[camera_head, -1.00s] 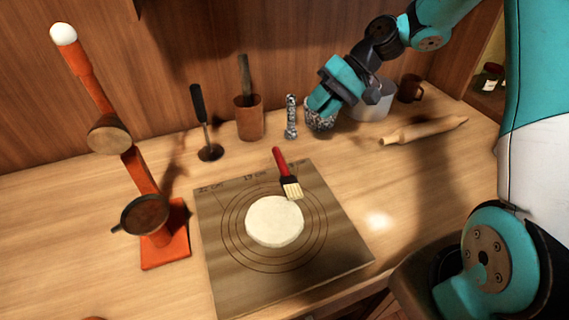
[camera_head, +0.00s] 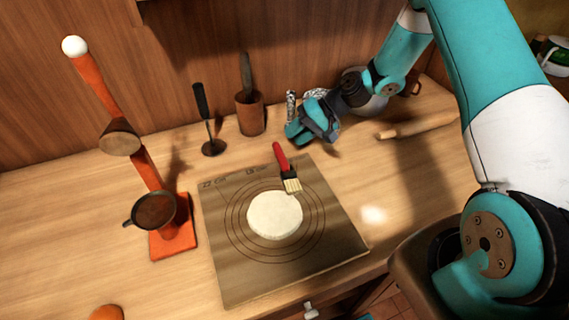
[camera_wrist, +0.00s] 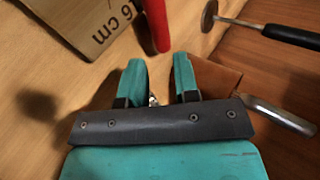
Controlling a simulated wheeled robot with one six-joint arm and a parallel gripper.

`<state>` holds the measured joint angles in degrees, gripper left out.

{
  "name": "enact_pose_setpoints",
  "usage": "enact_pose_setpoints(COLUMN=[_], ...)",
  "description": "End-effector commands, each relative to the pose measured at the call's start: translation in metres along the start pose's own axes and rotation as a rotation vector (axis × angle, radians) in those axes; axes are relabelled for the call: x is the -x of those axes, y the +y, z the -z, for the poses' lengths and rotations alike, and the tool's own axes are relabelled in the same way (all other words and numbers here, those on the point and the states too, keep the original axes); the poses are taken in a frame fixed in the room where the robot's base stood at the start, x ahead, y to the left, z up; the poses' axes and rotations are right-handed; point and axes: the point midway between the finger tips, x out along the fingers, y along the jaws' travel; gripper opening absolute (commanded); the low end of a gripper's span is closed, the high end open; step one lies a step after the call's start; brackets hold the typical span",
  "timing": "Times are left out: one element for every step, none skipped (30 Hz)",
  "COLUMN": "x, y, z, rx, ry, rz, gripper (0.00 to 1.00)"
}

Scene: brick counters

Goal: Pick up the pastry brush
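The pastry brush (camera_head: 281,158) has a red handle and pale bristles. It lies on the back edge of the square pastry board (camera_head: 225,275), bristles toward the round dough (camera_head: 274,215) and handle toward the wall. My gripper (camera_head: 292,131) is just behind the handle end, apart from the brush. In the wrist view the brush's red handle (camera_wrist: 157,25) enters from the top, just beyond the gap between the teal fingertips (camera_wrist: 158,68). My gripper is open and nothing is held. The bristles are out of the wrist view.
A brown cup (camera_head: 251,116) with a tool and a black-handled masher (camera_head: 204,112) stand left of my gripper. A rolling pin (camera_head: 420,126) lies at right. An orange stand (camera_head: 174,240) with pans is at left. The counter's front left is mostly clear.

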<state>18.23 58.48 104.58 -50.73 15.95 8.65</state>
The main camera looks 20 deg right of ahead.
Motion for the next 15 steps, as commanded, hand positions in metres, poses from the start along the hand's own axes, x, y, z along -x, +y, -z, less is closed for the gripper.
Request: enact_pose_setpoints(x=[-0.003, -0.006, -0.011, -0.015, -0.019, -0.026, -0.031, -0.036, -0.041, -0.045, -0.047, -0.050, -0.051, -0.052, -0.052], y=[-0.001, -0.002, -0.003, -0.004, -0.004, -0.005, -0.005, -0.004, -0.003, -0.003, -0.003, -0.002, -0.002, -0.001, -0.001], z=[0.000, -0.001, -0.001, -0.002, -0.002, -0.002, -0.002, -0.002, -0.001, -0.001, -0.001, -0.001, -0.001, -0.001, -0.001], rx=[0.000, 0.000, 0.000, -0.001, -0.001, 0.000, -0.001, -0.001, -0.001, -0.001, -0.001, -0.002, -0.002, -0.001, -0.001], ry=[-0.002, -0.004, -0.006, -0.005, -0.006, -0.006, -0.006, -0.005, -0.004, -0.003, -0.003, -0.003, -0.002, -0.001, -0.001], rz=[0.000, 0.000, 0.000, 0.000, 0.000, 0.000, 0.000, -0.001, -0.001, -0.001, -0.001, -0.001, -0.001, -0.001, -0.001], gripper=[0.29, 0.29, 0.29, 0.29, 0.29, 0.29, 0.29, 0.29, 0.29, 0.29, 0.29, 0.29, 0.29, 0.29, 0.29])
